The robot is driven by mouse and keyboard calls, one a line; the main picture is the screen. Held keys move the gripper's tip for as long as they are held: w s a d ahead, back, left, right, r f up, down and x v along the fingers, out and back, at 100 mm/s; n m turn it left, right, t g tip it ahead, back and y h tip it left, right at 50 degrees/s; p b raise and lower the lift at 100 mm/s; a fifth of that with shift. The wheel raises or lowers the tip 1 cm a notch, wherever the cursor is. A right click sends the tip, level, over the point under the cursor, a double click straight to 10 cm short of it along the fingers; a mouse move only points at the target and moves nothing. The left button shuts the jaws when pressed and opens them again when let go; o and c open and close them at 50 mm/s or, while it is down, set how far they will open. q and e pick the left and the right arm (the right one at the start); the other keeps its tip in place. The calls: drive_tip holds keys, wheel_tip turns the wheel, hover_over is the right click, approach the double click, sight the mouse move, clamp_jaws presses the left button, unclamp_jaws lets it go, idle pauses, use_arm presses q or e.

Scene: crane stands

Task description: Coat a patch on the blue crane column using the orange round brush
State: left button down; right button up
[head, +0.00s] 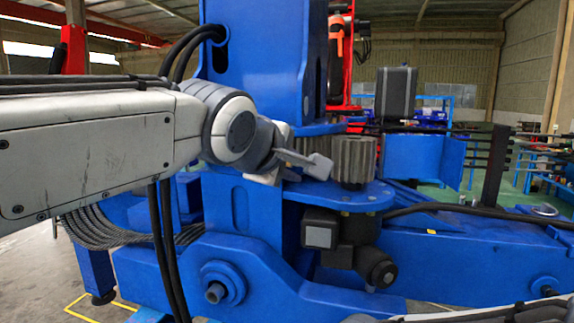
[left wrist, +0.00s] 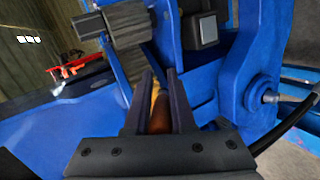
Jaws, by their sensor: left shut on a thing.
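The blue crane column (head: 262,55) rises in the middle of the head view, and my left forearm crosses in front of it. My left gripper (head: 312,164) is at the column's lower part, beside a grey toothed gear. In the left wrist view, the gripper (left wrist: 163,84) is shut on an orange-brown piece, which looks like the handle of the orange round brush (left wrist: 158,112). The brush head cannot be made out in either view. Whether the brush touches the column cannot be told. My right gripper does not show.
The grey gear (head: 354,160) sits on a blue flange (head: 345,196), with a dark motor (head: 335,236) below. Black cables hang near my left arm. A blue beam (head: 470,255) extends to the right. A red stand (head: 341,60) is behind the column.

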use_arm(q)
drive_tip(key=shift+w+a+p, duration=0.1)
drive_tip(key=shift+w+p, duration=0.95)
drive_tip(key=shift+w, duration=1.7)
drive_tip(key=shift+w+p, duration=0.35)
drive_tip(key=shift+w, duration=0.6)
